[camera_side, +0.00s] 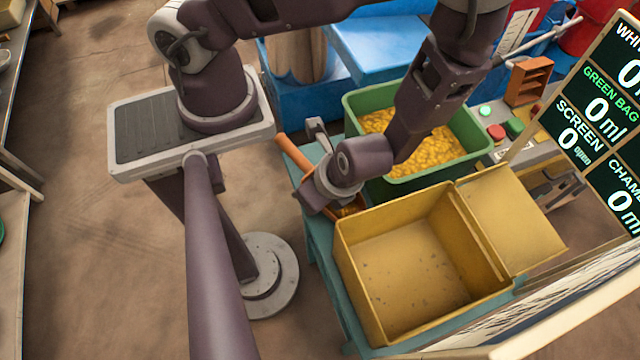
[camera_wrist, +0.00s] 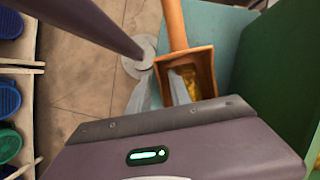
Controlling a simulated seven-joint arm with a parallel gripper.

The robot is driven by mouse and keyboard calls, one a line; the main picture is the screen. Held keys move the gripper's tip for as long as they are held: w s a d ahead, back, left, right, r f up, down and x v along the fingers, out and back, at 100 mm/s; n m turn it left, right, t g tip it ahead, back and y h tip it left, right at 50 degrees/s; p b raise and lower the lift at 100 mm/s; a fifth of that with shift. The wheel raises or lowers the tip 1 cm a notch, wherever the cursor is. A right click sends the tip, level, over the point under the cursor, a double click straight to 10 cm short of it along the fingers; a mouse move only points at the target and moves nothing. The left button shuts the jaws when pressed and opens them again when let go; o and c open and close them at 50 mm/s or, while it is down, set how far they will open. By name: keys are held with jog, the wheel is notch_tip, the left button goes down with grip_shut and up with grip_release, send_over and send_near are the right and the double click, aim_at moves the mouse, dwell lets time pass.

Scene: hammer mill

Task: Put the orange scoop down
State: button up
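The orange scoop (camera_side: 293,152) is on the teal table beside the green bin, its handle sticking out toward the back left. Its square cup is mostly hidden behind my gripper (camera_side: 318,200) in the side view. In the wrist view, the scoop (camera_wrist: 177,25) has yellow material in its cup. My gripper (camera_wrist: 160,75) has one grey finger outside the cup's left wall and the other inside the cup. A small gap shows between the outer finger and the wall, so the fingers look open. Whether the inner finger touches the scoop is unclear.
A green bin (camera_side: 352,103) of yellow pieces stands behind my gripper. An open yellow box (camera_side: 345,250) stands close in front and to the right. The teal table (camera_side: 312,240) leaves little free room. Buttons and a display board (camera_side: 603,105) are at the right.

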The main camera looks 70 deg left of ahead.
jog(key=v, duration=1.1)
jog(key=w+a+r+n+t+h, duration=0.1)
jog(key=w+a+r+n, duration=0.15)
jog(key=r, duration=0.25)
jog(key=w+a+r+n+t+h, duration=0.1)
jog(key=w+a+r+n, duration=0.15)
jog(key=r, duration=0.35)
jog(key=s+a+r+n+t+h, duration=0.2)
jog(key=a+r+n+t, duration=0.3)
jog(key=r, duration=0.8)
jog(key=s+a+n, duration=0.1)
jog(key=n, duration=0.2)
jog(key=shift+a, duration=0.3)
jog(key=o, duration=0.5)
jog(key=shift+o, duration=0.2)
